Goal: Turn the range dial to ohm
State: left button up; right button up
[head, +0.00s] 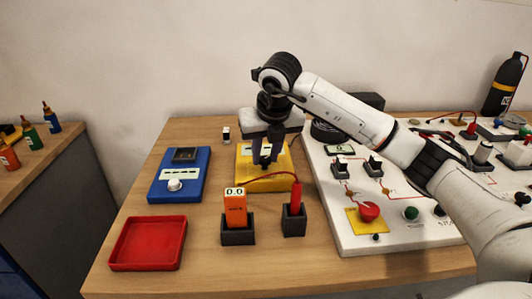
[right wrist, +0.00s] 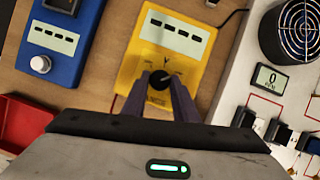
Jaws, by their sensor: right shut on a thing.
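The yellow meter (head: 283,182) lies flat on the table, left of the white panel. It also shows in the right wrist view (right wrist: 199,62), with dark dashes on its pale display (right wrist: 172,32). Its black round range dial (right wrist: 160,80) is below the display. My right gripper (head: 265,163) points down over the meter and is shut on the dial, one finger on each side. A small V mark shows just above the dial; the fingers hide part of the dial and its lower markings, and I cannot tell its exact setting. My left gripper is out of view.
A blue meter (head: 190,165) with a white knob lies to the left. A red tray (head: 148,243), an orange tester (head: 236,210) in a black holder and a red probe (head: 297,196) stand in front. The white panel (head: 350,238) with switches is on the right.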

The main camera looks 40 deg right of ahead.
jog(key=shift+r, duration=0.1)
jog(key=o, duration=1)
jog(key=v, duration=1)
jog(key=shift+r, duration=0.15)
jog(key=shift+s, duration=0.1)
